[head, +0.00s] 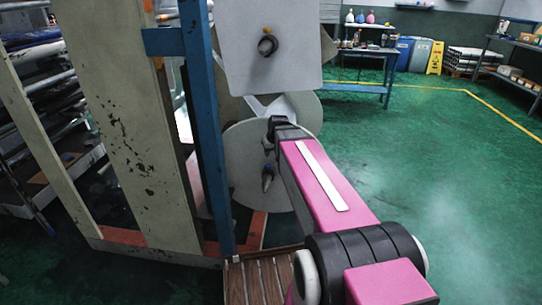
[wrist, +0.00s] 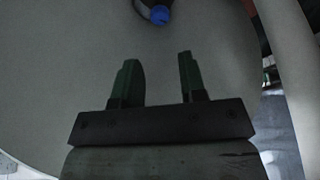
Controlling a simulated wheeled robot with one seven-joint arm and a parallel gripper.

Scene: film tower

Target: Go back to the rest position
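In the wrist view my gripper (wrist: 158,82) is open, its two dark fingers apart with nothing between them. It faces a large pale grey disc (wrist: 60,60). A blue-tipped knob (wrist: 160,14) sticks out near the top of that view, beyond the fingertips and apart from them. In the head view my pink arm reaches forward to the disc (head: 240,165) on the film tower. The knob (head: 268,172) shows there just below the arm's far end. The gripper's fingers are hard to make out in the head view.
A blue post (head: 203,130) and a worn beige panel (head: 125,130) stand left of my arm. A pale plate with another knob (head: 267,45) is above it. A wooden slatted pallet (head: 250,283) lies below. Open green floor (head: 450,170) spreads right; a workbench (head: 365,85) stands behind.

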